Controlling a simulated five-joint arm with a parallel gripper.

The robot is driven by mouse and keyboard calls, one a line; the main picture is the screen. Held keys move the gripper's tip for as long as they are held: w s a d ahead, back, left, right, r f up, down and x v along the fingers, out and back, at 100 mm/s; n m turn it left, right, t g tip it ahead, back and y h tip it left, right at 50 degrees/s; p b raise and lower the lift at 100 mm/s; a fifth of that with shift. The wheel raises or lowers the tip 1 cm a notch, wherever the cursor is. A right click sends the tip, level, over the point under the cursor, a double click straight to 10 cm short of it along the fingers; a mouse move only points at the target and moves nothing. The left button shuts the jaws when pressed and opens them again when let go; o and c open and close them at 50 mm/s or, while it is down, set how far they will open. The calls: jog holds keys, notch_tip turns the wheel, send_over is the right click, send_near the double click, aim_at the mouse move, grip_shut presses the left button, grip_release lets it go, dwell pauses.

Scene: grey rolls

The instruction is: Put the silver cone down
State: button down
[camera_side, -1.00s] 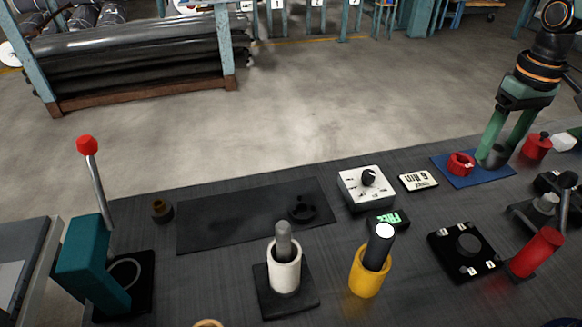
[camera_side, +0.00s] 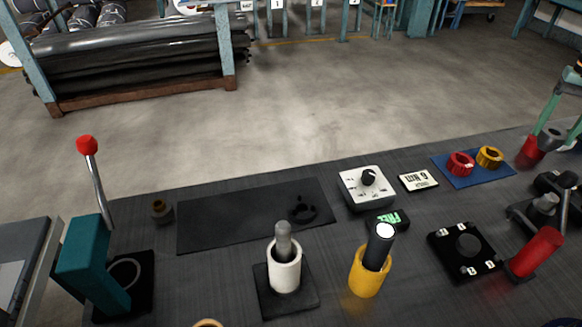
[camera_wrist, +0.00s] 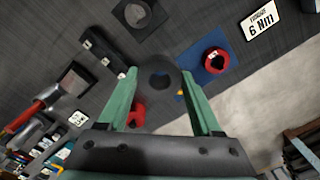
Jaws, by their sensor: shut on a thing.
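My gripper (camera_side: 562,128) is at the right edge of the side view, partly cut off by the frame. It is shut on a grey, round-topped piece that I take to be the silver cone (camera_side: 550,134). In the wrist view the cone (camera_wrist: 160,77) sits between the two green fingers and shows a dark round centre. My gripper holds it just behind and right of a red container (camera_side: 530,152). Whether the cone's bottom touches the table is hidden.
A blue mat (camera_side: 466,181) bears a red ring (camera_side: 461,163) and a yellow ring (camera_side: 489,157). A black device (camera_side: 546,203) and a red cylinder (camera_side: 536,252) stand in front. A dark mat (camera_side: 240,222) at the left is mostly bare.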

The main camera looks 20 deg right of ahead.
notch_tip(320, 180, down, 14)
jog(key=shift+f, duration=0.1)
dwell(0.4)
jog(key=shift+f, duration=0.1)
jog(key=shift+c, duration=0.3)
grip_release()
notch_tip(320, 180, up, 12)
jog(key=s+a+r+n+t, duration=0.1)
jog(key=a+r+n, duration=0.3)
jog(key=a+r, duration=0.4)
jog(key=shift+s+a+t+h, duration=0.3)
jog(key=shift+a+t, duration=0.6)
jog(key=shift+a, duration=0.3)
jog(key=shift+o, duration=0.3)
jog(key=s+a+r+n+t, duration=0.2)
jog(key=s+a+n, duration=0.3)
jog(key=a, duration=0.4)
jog(key=shift+s+a+r+t, duration=0.3)
jog(key=shift+s+r+t, duration=0.1)
jog(key=shift+t, duration=0.1)
